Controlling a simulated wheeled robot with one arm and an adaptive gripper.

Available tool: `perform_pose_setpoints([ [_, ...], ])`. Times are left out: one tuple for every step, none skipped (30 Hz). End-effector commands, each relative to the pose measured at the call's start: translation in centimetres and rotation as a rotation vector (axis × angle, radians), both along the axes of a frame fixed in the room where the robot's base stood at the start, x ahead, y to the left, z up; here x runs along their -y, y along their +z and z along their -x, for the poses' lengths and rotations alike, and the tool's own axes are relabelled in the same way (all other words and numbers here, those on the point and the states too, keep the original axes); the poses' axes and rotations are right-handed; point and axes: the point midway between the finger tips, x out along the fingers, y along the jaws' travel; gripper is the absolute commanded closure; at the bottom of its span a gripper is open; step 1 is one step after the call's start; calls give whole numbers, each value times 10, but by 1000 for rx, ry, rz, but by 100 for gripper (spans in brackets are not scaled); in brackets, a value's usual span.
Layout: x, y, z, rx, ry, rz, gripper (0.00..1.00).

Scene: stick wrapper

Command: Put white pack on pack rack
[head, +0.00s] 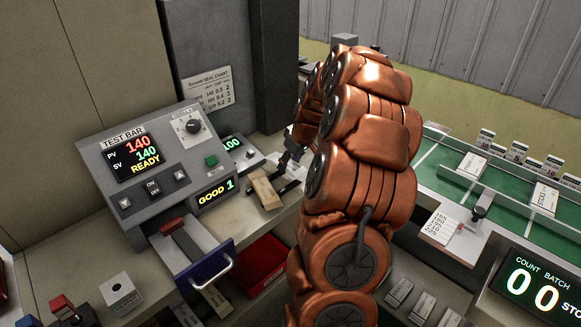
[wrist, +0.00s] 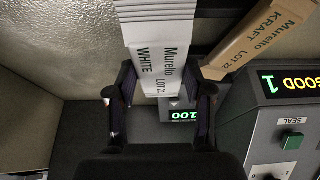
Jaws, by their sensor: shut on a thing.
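The white pack (wrist: 160,62), printed "Muretto WHITE", points up and away between the two dark fingers of my gripper (wrist: 161,95) in the wrist view. The fingers are shut on its near end, one on each side. In the head view, my gripper (head: 291,153) is at the back of the bench, mostly behind my copper-coloured arm, and I cannot make out the white pack there. I cannot clearly identify the pack rack in either view.
A kraft pack (wrist: 258,38) lies slantwise right of the white pack. The grey test bar machine (head: 150,165) reads READY and GOOD 1, with a blue-fronted drawer (head: 205,272) below.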

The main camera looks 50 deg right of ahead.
Motion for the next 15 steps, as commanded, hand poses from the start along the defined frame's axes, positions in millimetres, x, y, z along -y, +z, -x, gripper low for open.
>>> perform_pose_setpoints([
  [0,-4,1,-4,-1,-4,72],
  [0,-8,1,-3,-1,-4,72],
  [0,-13,1,-2,-2,-2,72],
  [0,-17,1,-2,-3,-3,72],
  [0,-21,1,-3,-3,-4,72],
  [-1,-25,1,-3,-2,-4,72],
  [-1,-27,1,-3,-1,-4,72],
  [-1,-28,1,-2,-1,-3,72],
  [0,-29,1,-1,-1,-1,72],
  [0,-29,1,0,-1,0,72],
  [0,-28,1,0,-1,0,72],
  [0,-28,1,0,-1,0,72],
  [0,-28,1,0,-1,0,72],
  [0,-28,1,0,-1,1,72],
  [0,-29,1,0,-1,0,72],
])
